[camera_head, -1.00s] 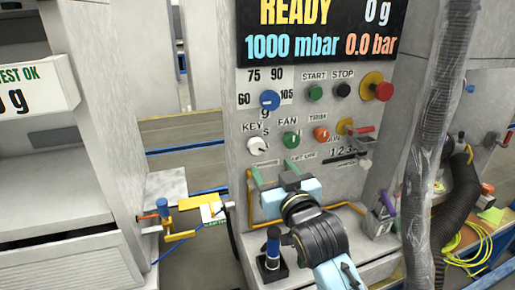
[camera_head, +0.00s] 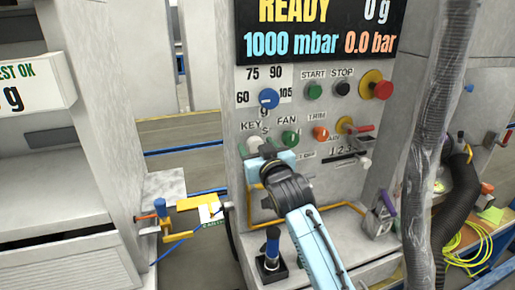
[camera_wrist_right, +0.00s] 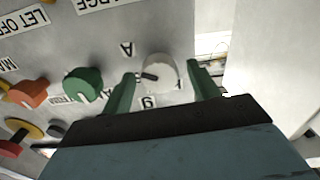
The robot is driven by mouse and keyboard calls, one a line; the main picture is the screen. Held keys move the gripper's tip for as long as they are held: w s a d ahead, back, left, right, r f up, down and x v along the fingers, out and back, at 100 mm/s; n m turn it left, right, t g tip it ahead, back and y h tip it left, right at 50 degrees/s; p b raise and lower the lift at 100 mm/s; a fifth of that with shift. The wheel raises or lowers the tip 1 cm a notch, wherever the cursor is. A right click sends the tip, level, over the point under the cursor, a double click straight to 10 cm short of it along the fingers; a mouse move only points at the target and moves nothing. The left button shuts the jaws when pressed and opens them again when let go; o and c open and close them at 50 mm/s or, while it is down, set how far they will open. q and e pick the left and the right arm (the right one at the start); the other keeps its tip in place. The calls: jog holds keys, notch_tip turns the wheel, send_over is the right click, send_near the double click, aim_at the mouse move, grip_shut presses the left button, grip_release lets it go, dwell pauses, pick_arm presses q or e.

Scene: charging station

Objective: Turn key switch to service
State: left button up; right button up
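The key switch is a white round knob (camera_head: 254,144) under the KEY label on the grey panel (camera_head: 300,190). In the right wrist view the white knob (camera_wrist_right: 160,70) has a dark pointer mark and sits between the two green fingers of my right gripper (camera_wrist_right: 160,85). The fingers are apart, with a visible gap on each side of the knob. In the head view my right gripper (camera_head: 262,152) is at the knob and partly covers it. My left gripper is not in view.
Right of the key switch are a green fan knob (camera_head: 290,138) and an orange trim knob (camera_head: 321,133). A blue knob (camera_head: 268,98) is above. A red-handled valve (camera_head: 358,128) sticks out farther right. A grey wrapped hose (camera_head: 432,150) hangs at the right.

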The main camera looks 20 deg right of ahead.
jog(key=c, duration=0.9)
jog(key=shift+n+p, duration=0.6)
jog(key=shift+p, duration=0.3)
jog(key=n+p, duration=0.3)
jog(key=shift+r, duration=0.1)
jog(key=shift+n+p, duration=0.85)
jog(key=shift+n, duration=0.15)
jog(key=n+p, duration=0.1)
jog(key=n, duration=0.1)
jog(key=shift+n+p, duration=0.3)
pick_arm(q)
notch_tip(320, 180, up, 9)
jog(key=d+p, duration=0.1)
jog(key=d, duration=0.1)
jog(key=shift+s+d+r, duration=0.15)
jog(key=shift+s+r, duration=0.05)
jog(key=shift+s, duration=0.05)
pick_arm(e)
jog(key=shift+a+n, duration=0.1)
jog(key=shift+n, duration=1.3)
